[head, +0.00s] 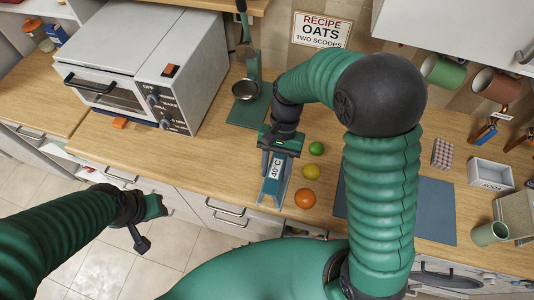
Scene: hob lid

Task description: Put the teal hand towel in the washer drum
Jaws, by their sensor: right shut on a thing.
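My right gripper (275,170) reaches down over the counter in the middle of the head view. It is shut on a narrow blue-teal cloth-like thing, which I take to be the teal hand towel (267,197), with a white 40°C label on it. Much of the towel is hidden by the gripper. My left gripper (152,214) is at the left, in front of the drawers and over the floor, and its jaw opening cannot be made out. I cannot make out the washer drum in this view.
On the wooden counter, a green lime (316,148), a yellow lemon (311,172) and an orange (305,198) lie right of the towel. A blue-grey mat (430,210) lies farther right. A white toaster oven (135,70) stands left.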

